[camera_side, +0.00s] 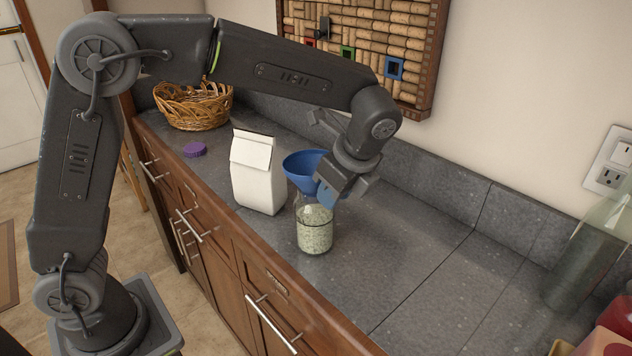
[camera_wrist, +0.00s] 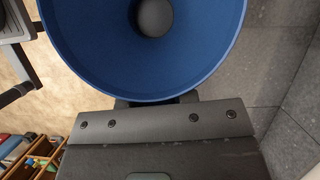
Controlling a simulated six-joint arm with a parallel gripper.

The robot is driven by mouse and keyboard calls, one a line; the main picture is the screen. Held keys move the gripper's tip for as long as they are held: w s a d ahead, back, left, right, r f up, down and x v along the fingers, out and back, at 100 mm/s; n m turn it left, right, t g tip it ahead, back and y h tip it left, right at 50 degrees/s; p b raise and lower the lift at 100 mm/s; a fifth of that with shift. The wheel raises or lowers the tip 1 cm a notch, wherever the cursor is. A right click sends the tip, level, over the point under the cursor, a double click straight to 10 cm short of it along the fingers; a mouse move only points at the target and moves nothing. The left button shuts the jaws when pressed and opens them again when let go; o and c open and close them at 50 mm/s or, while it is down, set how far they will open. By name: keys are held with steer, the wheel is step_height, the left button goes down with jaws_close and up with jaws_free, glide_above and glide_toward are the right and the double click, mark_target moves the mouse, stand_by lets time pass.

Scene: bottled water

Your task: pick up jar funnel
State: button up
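The blue jar funnel (camera_side: 303,168) is at the mouth of a clear glass jar (camera_side: 315,232) holding pale green, grainy contents. The funnel's wide mouth faces up; I cannot tell whether its spout rests in the jar or is just above it. My gripper (camera_side: 326,193) is close against the funnel's right side, above the jar. In the wrist view the funnel (camera_wrist: 85,45) fills the top middle, with its round dark opening in the centre. The fingertips are hidden under the funnel there, so their grip is unclear.
A white paper bag (camera_side: 257,173) stands left of the jar. A purple lid (camera_side: 194,150) and a wicker basket (camera_side: 193,106) are farther back. A large bottle (camera_side: 590,255) stands at the far right. The grey counter (camera_side: 410,265) right of the jar is clear; a wall runs behind.

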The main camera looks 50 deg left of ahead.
steer(key=c, duration=0.4)
steer(key=shift+r, duration=0.1)
